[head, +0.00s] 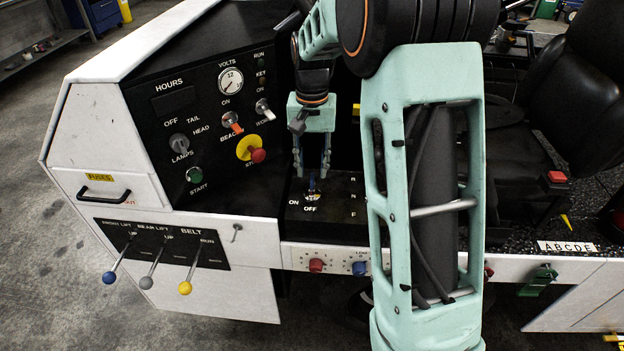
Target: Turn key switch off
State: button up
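The key switch (311,195) sits on the black panel, between the words ON at its left and OFF below it. A small blue part, apparently the key (312,184), stands up from it. My gripper (311,174) points down just above the switch. Its two fingers are apart, with dark panel showing between them, and the blue part is between or just below the fingertips. I cannot tell whether a finger touches it. The exact turn of the key is too small to read.
A black control panel (170,100) with a gauge, switches and a red stop button (258,156) stands left of my gripper. Levers with coloured knobs (185,288) stick out at lower left. A black seat (575,100) is at right.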

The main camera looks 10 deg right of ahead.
notch_tip(320, 180, up, 6)
jog(key=shift+f, duration=0.1)
dwell(0.4)
